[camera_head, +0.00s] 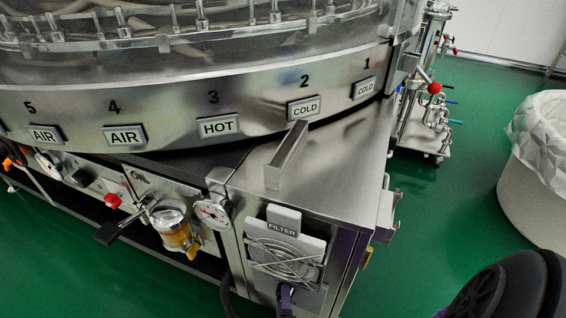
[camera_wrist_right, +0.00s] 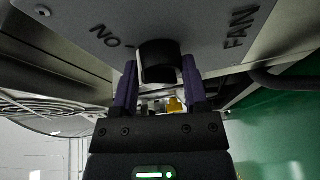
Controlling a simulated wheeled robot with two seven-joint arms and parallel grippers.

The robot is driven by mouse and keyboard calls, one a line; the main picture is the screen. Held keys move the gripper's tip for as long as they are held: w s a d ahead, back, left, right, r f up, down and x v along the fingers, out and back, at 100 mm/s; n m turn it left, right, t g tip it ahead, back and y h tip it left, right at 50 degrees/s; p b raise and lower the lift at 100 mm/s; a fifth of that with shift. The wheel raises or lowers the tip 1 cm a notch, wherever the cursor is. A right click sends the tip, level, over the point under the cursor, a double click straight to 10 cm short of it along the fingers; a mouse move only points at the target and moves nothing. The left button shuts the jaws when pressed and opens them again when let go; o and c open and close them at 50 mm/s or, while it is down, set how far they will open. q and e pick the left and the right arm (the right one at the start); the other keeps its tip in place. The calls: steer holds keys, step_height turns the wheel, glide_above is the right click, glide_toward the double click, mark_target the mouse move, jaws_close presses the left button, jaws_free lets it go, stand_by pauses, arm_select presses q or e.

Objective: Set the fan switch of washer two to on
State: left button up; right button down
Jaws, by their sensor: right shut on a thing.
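The fan switch is a black round knob (camera_wrist_right: 159,62) on a grey panel in the right wrist view. A small mark sits beside "ON". I cannot tell which way the knob points. My right gripper (camera_wrist_right: 158,80) has its two purple fingers on either side of the knob, shut on it. In the head view, a purple part of my right gripper (camera_head: 285,297) shows below the fan grille, and the knob is hidden there. My left gripper is not in view.
The washer's steel rim (camera_head: 250,112) carries several numbered signs. A "FILTER" box (camera_head: 283,222) with a round fan grille (camera_head: 284,262) is on the cabinet front. Gauges, a red knob and a filter bowl (camera_head: 172,224) lie left. A white bin (camera_head: 540,150) stands right on green floor.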

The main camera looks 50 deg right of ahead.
stand_by(0.3)
steer(key=shift+c, duration=1.9)
jaws_free()
